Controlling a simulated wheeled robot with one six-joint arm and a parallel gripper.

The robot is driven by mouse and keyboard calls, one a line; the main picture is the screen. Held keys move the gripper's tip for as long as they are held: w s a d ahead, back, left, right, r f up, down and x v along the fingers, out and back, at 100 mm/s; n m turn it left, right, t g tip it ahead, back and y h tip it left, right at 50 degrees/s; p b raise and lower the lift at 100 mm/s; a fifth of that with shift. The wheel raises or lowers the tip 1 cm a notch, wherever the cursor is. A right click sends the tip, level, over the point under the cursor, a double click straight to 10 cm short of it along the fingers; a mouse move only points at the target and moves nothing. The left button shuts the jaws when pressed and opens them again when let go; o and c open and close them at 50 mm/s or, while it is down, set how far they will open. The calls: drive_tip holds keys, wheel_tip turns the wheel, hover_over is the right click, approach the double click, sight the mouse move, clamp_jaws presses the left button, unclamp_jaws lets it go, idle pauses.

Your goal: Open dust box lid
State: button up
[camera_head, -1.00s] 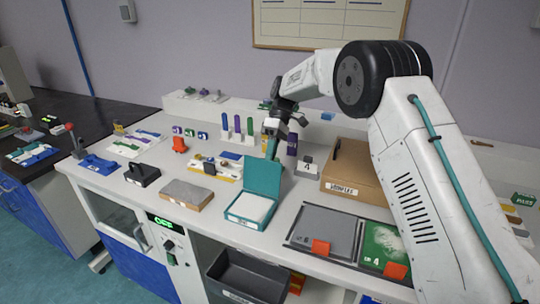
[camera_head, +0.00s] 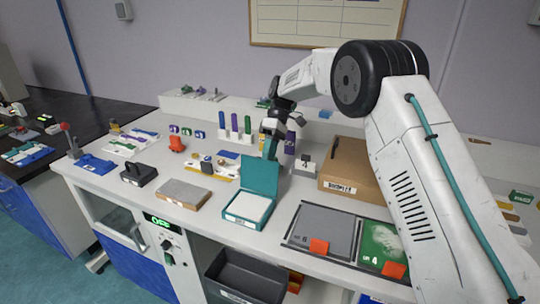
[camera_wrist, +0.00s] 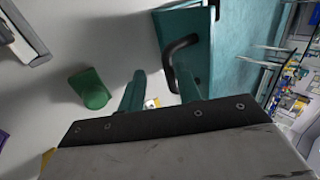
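The teal box (camera_head: 245,207) stands near the front middle of the bench. Its lid (camera_head: 262,175) stands raised, roughly upright at the back edge, and a pale white surface shows inside. My gripper (camera_head: 270,150) is behind the lid, pointing down, its teal fingertips partly hidden by it. In the wrist view my gripper (camera_wrist: 160,80) has its two fingers apart with nothing held between them. The black handle (camera_wrist: 178,50) on the teal lid is beside the right finger. I cannot tell whether they touch.
A cardboard box (camera_head: 350,170) stands to the right, behind a dark-framed tray (camera_head: 322,232). A grey block (camera_head: 183,193) lies left of the teal box. Coloured upright tubes (camera_head: 235,124) stand behind. A green cylinder (camera_wrist: 90,90) is left of my fingers.

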drive_tip(key=v, duration=0.7)
drive_tip(key=shift+w+r, duration=0.25)
drive_tip(key=shift+r, duration=0.05)
drive_tip(key=shift+d, duration=0.1)
